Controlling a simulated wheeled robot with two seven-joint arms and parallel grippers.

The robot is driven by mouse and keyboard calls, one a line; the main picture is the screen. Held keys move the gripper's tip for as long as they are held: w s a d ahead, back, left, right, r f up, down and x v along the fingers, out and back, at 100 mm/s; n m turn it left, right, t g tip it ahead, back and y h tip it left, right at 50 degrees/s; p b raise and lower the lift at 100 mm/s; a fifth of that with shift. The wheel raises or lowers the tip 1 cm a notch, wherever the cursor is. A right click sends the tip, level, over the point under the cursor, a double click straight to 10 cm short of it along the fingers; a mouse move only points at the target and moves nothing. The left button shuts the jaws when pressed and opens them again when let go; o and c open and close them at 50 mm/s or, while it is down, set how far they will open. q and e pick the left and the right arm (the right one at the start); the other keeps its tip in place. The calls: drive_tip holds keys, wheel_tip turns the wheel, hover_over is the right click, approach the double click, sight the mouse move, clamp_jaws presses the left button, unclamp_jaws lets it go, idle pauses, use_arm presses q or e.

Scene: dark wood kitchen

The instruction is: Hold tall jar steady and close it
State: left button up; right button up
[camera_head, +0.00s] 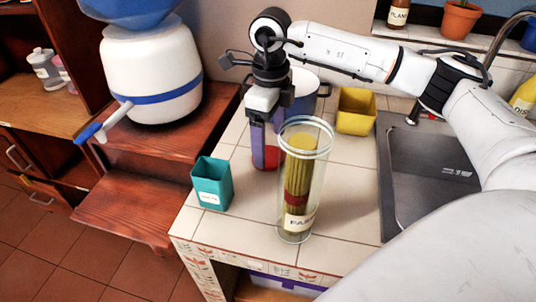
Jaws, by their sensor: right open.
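The tall clear jar (288,222) stands upright near the front of the tiled counter, with pasta and a white label inside or on it. Its round pale rim shows at the top; I see no separate lid. My right gripper (270,152) points down just behind and left of the jar. It is open and partly hidden by the jar, and I cannot tell whether it touches the glass. My left gripper is not in view.
A teal box (211,184) stands left of the jar. A yellow container (356,111) and a blue pot (308,99) are behind. A dark sink (428,165) lies right. A white and blue dispenser (151,70) stands on the wooden unit. Bare tiles show right of the jar.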

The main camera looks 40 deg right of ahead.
sight(270, 156)
drive_tip(key=shift+d+f, duration=0.1)
drive_tip(key=shift+f, duration=1.7)
drive_tip(key=c, duration=1.1)
